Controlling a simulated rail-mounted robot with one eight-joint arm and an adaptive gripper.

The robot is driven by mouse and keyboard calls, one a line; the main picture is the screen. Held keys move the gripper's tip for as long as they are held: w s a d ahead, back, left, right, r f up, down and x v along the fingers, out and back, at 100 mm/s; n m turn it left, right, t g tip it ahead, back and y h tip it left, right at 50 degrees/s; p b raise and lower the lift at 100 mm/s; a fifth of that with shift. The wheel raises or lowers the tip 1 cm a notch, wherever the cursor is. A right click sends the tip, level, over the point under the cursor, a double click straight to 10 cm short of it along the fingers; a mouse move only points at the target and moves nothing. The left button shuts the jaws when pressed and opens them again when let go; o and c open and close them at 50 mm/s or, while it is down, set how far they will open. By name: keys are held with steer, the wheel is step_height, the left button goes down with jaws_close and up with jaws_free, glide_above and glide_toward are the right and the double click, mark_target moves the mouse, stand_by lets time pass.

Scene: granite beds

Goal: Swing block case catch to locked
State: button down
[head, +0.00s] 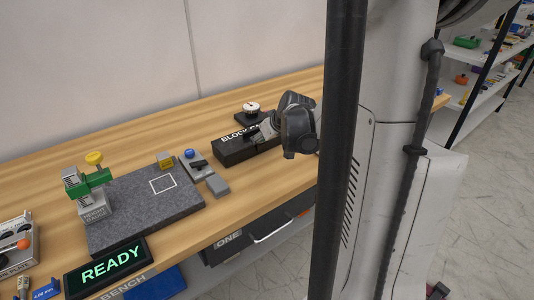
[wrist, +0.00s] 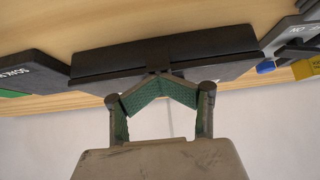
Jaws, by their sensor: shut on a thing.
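The block case (head: 232,151) is a black box with white lettering on the wooden bench, right of the granite plate. In the head view my gripper (head: 262,133) is at its right part and covers some of the lettering. In the wrist view the case (wrist: 205,47) spans the upper middle. My gripper (wrist: 158,80) has its green-padded fingers angled together at the case's near edge, shut on a small dark catch (wrist: 157,68). The fingers mostly hide the catch, so its exact position cannot be told.
A dial gauge (head: 252,108) is just behind the case. A green-armed height gauge (head: 92,200) and a READY display (head: 105,268) are farther left. A dark column blocks the view at right.

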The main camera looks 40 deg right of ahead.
steer(key=shift+r, duration=0.1)
steer(key=shift+r+p, duration=2.1)
steer(key=shift+r, duration=0.8)
steer(key=shift+r, duration=0.15)
step_height(320, 180, up, 5)
steer(key=p, duration=0.3)
